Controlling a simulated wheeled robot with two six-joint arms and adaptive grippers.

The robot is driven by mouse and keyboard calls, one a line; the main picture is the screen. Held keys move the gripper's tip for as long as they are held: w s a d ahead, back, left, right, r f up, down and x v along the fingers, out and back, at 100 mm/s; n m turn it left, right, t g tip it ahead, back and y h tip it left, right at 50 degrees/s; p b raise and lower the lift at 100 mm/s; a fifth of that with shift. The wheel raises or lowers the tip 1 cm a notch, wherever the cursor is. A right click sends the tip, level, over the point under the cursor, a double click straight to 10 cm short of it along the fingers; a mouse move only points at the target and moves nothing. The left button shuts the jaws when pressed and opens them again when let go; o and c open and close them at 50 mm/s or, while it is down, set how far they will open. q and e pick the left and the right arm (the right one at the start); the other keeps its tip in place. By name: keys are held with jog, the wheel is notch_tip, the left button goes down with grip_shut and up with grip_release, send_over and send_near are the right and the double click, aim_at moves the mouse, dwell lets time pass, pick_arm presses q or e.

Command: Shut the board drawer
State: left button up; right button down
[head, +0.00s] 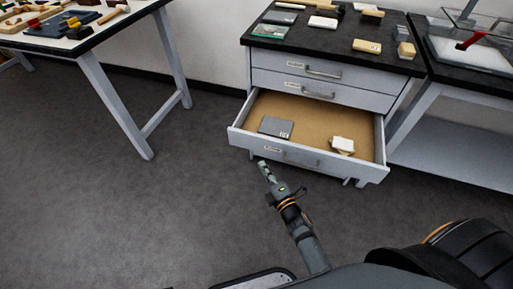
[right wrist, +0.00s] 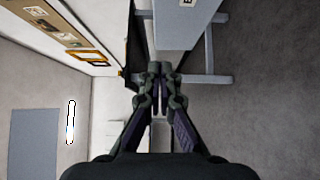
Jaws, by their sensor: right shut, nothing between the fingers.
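The bottom drawer (head: 350,168) of the grey cabinet stands pulled out, in the head view. Its label is too small to read. A dark grey flat box (head: 275,127) and a small white block on a tan piece (head: 342,145) lie inside it. My right gripper (head: 263,166) is shut and empty, just in front of and below the left part of the drawer front; I cannot tell whether it touches. In the right wrist view its closed fingers (right wrist: 160,72) point towards a light grey panel (right wrist: 185,25). My left gripper is not in view.
Two upper drawers (head: 312,88) are shut. Boxes and a green board (head: 285,32) lie on the dark cabinet top (head: 330,43). A workbench with tools (head: 80,35) stands at left, another table (head: 450,75) at right. The floor (head: 130,210) between is clear.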

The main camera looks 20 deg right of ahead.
send_near(254, 138)
jog(key=w+a, duration=0.3)
jog(key=shift+w+d+f+b, duration=0.1)
jog(key=shift+w+d+b, duration=0.25)
jog(key=shift+w+d, duration=0.6)
jog(key=shift+w, duration=0.35)
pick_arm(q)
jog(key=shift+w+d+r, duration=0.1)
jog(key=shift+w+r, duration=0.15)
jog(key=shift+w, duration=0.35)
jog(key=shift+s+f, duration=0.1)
